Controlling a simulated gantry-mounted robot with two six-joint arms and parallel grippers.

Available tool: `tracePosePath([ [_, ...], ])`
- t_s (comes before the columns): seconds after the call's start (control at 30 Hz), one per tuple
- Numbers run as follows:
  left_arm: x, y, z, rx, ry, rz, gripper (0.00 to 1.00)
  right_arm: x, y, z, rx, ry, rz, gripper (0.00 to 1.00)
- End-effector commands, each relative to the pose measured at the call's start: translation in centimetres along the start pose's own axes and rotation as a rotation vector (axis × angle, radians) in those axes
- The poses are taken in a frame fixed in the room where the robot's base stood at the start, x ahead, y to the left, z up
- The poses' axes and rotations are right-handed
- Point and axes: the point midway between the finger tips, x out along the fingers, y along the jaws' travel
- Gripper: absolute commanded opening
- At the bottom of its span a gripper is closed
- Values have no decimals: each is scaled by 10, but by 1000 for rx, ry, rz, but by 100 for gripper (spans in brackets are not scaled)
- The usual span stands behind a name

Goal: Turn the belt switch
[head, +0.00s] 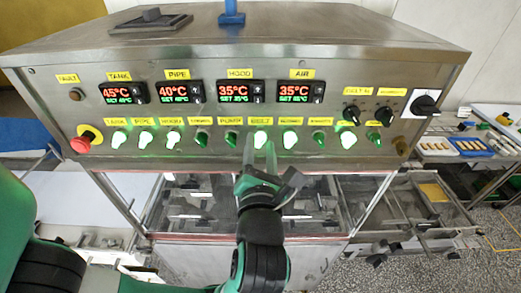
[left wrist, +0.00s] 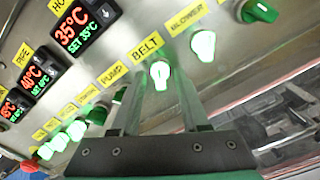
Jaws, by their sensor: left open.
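The belt switch (head: 260,139) is a small, brightly lit green-white knob under the yellow BELT label (head: 262,121) on the steel control panel. It also shows in the left wrist view (left wrist: 160,75), below its label. My left gripper (head: 259,147) is open in front of the panel, its two fingers pointing up towards the knob. In the left wrist view, the fingers (left wrist: 160,85) stand on either side of the knob, with gaps visible. I cannot tell how deep the knob sits between them. My right gripper is not in view.
The lit blower switch (left wrist: 203,45) is close to the right finger, and the pump switch (head: 231,139) is on the other side. A red emergency stop (head: 80,144) is at the panel's left end. Black selector knobs (head: 384,115) are at the right. The mesh conveyor lies below.

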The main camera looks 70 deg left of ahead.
Motion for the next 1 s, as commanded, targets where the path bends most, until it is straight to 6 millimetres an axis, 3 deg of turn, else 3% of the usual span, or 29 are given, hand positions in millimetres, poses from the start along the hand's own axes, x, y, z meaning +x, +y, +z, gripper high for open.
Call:
tracePosePath([
  [0.17,-19,-2,0,-2,-4,-5,45,-3,0,3,0,0,0,45],
  [0.4,-76,-3,-1,-2,-5,-8,45,-11,0,10,0,0,0,45],
  [0.6,-109,-1,-1,-1,-3,-4,45,-15,0,14,0,0,0,45],
  [1.0,-116,0,0,0,0,0,45,-15,0,14,0,0,0,45],
])
